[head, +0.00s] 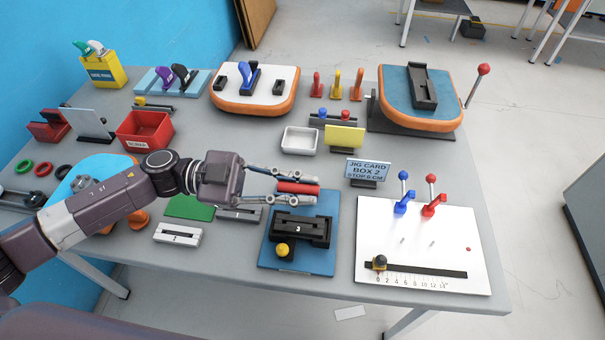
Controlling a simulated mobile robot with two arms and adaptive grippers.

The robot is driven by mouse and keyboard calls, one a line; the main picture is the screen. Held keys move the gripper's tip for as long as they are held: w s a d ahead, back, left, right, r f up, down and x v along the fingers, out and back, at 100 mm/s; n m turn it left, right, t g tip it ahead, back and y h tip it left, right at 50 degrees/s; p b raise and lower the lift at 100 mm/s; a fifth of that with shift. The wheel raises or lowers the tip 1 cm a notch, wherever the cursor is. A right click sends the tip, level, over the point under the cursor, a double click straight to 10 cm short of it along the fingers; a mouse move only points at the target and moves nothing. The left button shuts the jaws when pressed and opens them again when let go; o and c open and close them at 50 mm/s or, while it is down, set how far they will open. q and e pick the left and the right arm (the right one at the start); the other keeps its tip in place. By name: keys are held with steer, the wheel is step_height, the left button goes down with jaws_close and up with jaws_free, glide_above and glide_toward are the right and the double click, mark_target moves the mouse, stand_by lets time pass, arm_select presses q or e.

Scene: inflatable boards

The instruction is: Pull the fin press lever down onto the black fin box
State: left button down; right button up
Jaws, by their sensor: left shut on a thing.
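A blue base plate (265,257) lies near the front middle of the table. On it sits the black fin box (300,230) with a small white mark, and a yellow ball knob (282,249) at its front. A red bar handle (298,187), which looks like the fin press lever, lies level behind and above the black box, apart from it in the picture. My left gripper (302,188) reaches in from the left, its fingers shut on the red bar. The lever's linkage is mostly hidden. My right gripper is not in view.
A white board (400,240) with blue (403,195) and red (433,197) levers stands to the right. A sign (368,172) is behind. A white block (178,234) and green plate (188,207) lie left. A blue-orange board (395,90) with a red-knobbed rod stands back right.

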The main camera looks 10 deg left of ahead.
arm_select(q)
steer(key=shift+s+f, duration=0.15)
steer(key=c, duration=1.8)
jaws_free()
steer(key=shift+c, duration=0.2)
steer(key=a, duration=1.2)
